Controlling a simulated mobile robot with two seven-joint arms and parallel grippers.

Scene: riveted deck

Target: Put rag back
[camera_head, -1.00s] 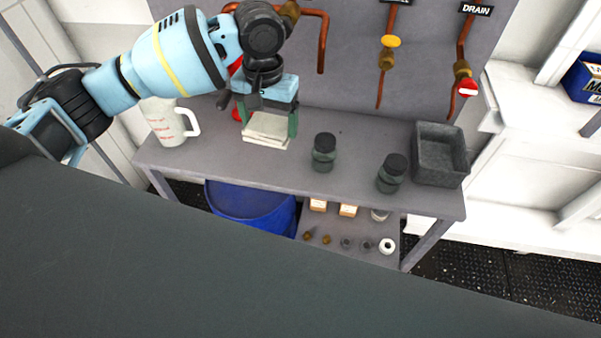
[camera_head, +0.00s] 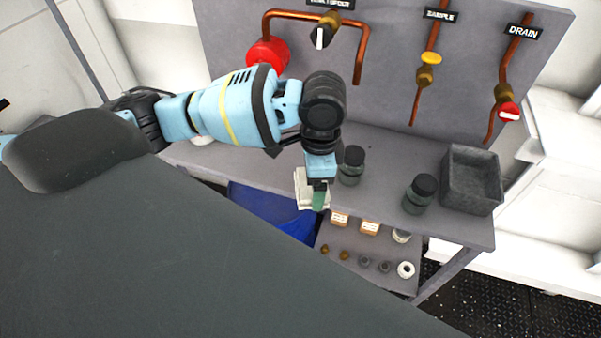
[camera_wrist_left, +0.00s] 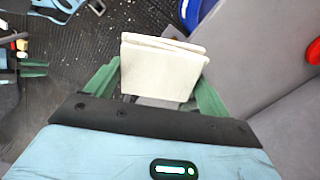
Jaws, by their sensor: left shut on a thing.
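The rag is a folded off-white cloth (camera_head: 304,188), held at the front edge of the bench in the head view. My left gripper (camera_head: 318,196) is shut on it, with its fingers pointing down. In the left wrist view the rag (camera_wrist_left: 163,68) stands between the green fingers of my left gripper (camera_wrist_left: 157,90), with floor and a blue drum behind it. What seems to be my right gripper (camera_wrist_left: 34,67) shows small at the left of the wrist view; its opening is unclear. It is not in the head view.
On the grey bench (camera_head: 400,160) stand two dark-lidded jars (camera_head: 351,166) (camera_head: 420,194) and a grey open bin (camera_head: 472,180). A lower shelf (camera_head: 345,255) holds small boxes and fittings. A blue drum (camera_head: 262,210) is below. Copper pipes with valves (camera_head: 428,75) line the back panel.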

